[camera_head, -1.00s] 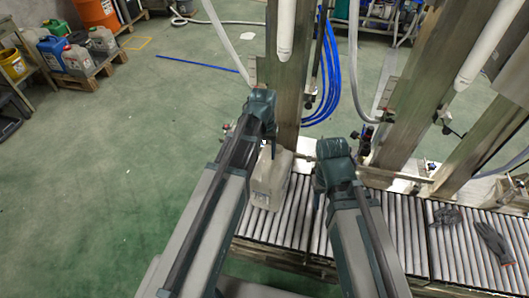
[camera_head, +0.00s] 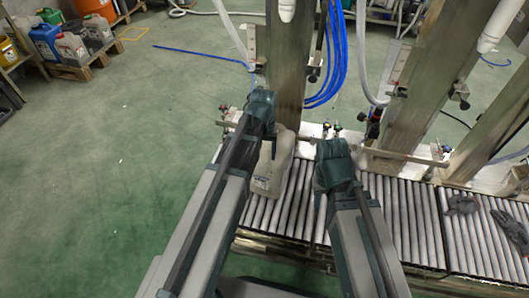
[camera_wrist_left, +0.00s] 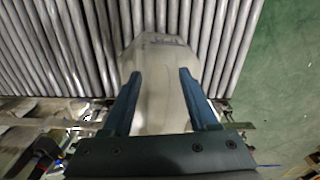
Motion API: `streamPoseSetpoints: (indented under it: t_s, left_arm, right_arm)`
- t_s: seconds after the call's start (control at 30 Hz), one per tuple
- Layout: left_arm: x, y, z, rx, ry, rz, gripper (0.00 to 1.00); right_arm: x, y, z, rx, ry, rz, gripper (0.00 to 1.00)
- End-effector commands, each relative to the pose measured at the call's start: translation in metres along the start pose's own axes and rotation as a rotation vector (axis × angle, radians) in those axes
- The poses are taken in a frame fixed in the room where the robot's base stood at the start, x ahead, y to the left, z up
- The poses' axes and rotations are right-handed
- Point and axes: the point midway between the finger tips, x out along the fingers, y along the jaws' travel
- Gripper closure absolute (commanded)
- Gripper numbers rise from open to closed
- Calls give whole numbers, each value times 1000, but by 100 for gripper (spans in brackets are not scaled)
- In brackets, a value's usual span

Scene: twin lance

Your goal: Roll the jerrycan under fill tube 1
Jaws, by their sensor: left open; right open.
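A pale, translucent jerrycan (camera_head: 273,168) stands on the roller conveyor (camera_head: 398,215), partly hidden behind my left arm in the head view. My left gripper (camera_head: 262,103) is beside its far end. In the left wrist view the jerrycan (camera_wrist_left: 160,75) lies between the two fingers of my open left gripper (camera_wrist_left: 157,80); I cannot tell whether they touch it. My right gripper (camera_head: 333,150) is open, to the right of the jerrycan and apart from it. Two white fill tubes hang at the top, one left (camera_head: 287,10) and one right (camera_head: 497,25); no numbers are readable.
Metal posts (camera_head: 284,75) and a rail with fittings stand behind the rollers. Blue hoses (camera_head: 334,70) hang between the posts. Dark gloves (camera_head: 508,228) lie on the rollers at the right. Rollers right of my right arm are otherwise clear.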

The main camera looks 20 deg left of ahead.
Motion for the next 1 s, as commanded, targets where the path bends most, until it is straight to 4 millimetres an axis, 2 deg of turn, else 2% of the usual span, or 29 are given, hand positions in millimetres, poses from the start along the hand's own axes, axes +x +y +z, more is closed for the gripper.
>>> streamPoseSetpoints:
  t_s: [0.07,0.37,0.7,1.0]
  left_arm:
    - [8,0,0,0,0,0,40]
    - [7,0,0,0,0,0,40]
    - [7,0,0,0,0,0,100]
    - [7,0,0,0,0,0,100]
  right_arm:
    - [8,-1,0,0,0,0,54]
    - [7,-1,0,0,0,0,54]
    - [7,-1,0,0,0,0,54]
    - [7,-1,0,0,0,0,54]
